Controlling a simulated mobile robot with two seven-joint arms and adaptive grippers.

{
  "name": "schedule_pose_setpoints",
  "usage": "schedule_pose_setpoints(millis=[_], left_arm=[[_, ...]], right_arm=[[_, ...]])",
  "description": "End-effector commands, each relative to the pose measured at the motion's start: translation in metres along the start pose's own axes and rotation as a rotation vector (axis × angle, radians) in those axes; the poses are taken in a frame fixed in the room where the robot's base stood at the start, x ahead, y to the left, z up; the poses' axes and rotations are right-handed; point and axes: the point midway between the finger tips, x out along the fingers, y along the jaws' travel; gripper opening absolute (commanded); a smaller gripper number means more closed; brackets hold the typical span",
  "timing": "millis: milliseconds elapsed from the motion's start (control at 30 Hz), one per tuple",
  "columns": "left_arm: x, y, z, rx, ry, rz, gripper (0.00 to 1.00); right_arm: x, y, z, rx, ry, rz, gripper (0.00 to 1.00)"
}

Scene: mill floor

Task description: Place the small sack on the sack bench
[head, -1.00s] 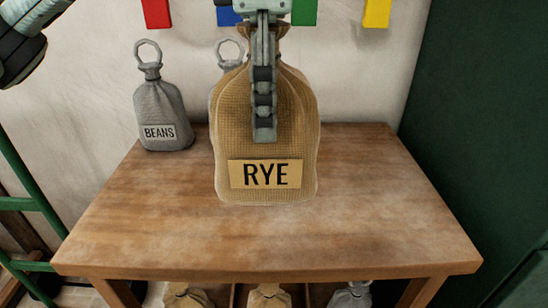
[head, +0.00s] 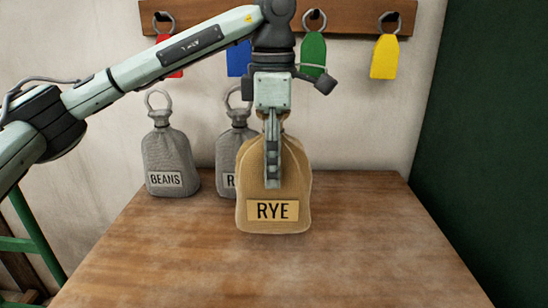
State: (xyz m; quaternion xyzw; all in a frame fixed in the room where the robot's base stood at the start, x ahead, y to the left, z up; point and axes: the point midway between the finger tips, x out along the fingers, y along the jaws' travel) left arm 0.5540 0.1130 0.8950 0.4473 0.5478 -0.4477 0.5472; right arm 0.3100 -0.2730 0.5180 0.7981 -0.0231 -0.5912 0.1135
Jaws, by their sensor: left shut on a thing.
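My right gripper is not in view.
A grey ring-topped sack labelled BEANS (head: 169,160) stands at the bench's back left. Another grey sack (head: 230,150) is partly hidden behind the RYE sack. Coloured tags hang from a wooden rail (head: 350,18). The bench's right and front are clear.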

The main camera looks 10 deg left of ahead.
Motion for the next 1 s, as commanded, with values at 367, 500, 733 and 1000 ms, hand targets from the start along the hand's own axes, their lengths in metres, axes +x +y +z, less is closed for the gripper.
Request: schedule_pose_setpoints(millis=[367,500,733,1000], left_arm=[[0.030,0.002,0.000,0.000,-0.001,0.001,0.10],[0.039,0.002,0.000,0.000,-0.004,0.003,0.10],[0.039,0.002,0.000,0.000,-0.004,0.004,0.10],[0.043,0.002,0.000,0.000,0.000,0.000,0.87]], right_arm=[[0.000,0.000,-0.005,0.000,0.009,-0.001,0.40],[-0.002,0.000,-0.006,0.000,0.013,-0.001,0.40],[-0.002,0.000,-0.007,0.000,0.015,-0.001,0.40],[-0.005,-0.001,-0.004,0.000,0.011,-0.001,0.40]])
